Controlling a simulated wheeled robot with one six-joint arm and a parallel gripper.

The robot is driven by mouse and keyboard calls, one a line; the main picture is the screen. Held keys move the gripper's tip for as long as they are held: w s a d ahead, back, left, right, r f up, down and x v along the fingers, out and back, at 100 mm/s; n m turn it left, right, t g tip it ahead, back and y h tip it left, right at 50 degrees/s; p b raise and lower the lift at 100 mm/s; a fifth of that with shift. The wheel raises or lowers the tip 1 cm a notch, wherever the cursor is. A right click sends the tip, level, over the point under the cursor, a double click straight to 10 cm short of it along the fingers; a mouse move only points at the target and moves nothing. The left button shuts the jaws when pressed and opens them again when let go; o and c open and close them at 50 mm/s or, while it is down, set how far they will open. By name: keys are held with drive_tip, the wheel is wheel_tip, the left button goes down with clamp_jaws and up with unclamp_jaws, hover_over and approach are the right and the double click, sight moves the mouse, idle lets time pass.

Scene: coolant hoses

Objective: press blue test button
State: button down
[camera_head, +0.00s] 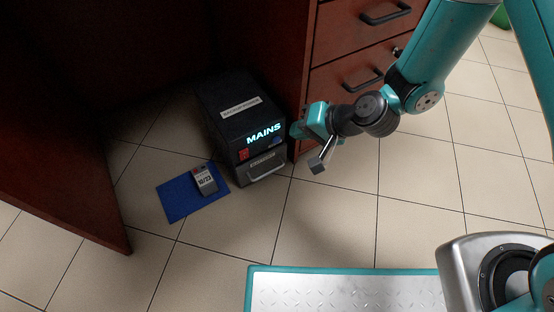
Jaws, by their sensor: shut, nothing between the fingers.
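A black box (215,110) with a lit "MAINS" sign stands on the floor under the desk. Its front carries a red button (244,154) at the left, and a small dark blue button (277,140) at the right, dim and hard to make out. A grey drawer front with a handle (268,172) is below them. My gripper (318,167) is to the right of the box front, apart from it in the picture. Its fingers are shut and empty, pointing down and to the left. How far it is from the blue button in depth, I cannot tell.
A blue mat (180,201) with a small grey labelled block (204,181) lies on the floor left of the box. The desk drawers (345,55) rise behind my arm, and a brown desk panel (60,185) stands at the left.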

sight(276, 140)
wheel_tip(276, 140, down, 18)
drive_tip(key=d+m+t+b, duration=0.1)
drive_tip(key=m+b, duration=0.1)
drive_tip(key=b, duration=0.5)
drive_tip(key=shift+s+d+f+m+t+h, duration=0.2)
drive_tip(key=shift+s+f+m+t+h, duration=0.05)
drive_tip(key=shift+m+t+h, duration=0.15)
drive_tip(key=shift+w+a, duration=0.85)
drive_tip(key=shift+w, duration=0.35)
drive_tip(key=shift+w+a, duration=0.8)
drive_tip(key=shift+w, duration=0.45)
drive_tip(key=shift+w+a, duration=0.85)
drive_tip(key=shift+w, duration=0.35)
drive_tip(key=shift+w, duration=0.1)
drive_tip(key=shift+w+a, duration=0.2)
drive_tip(key=shift+w, duration=0.05)
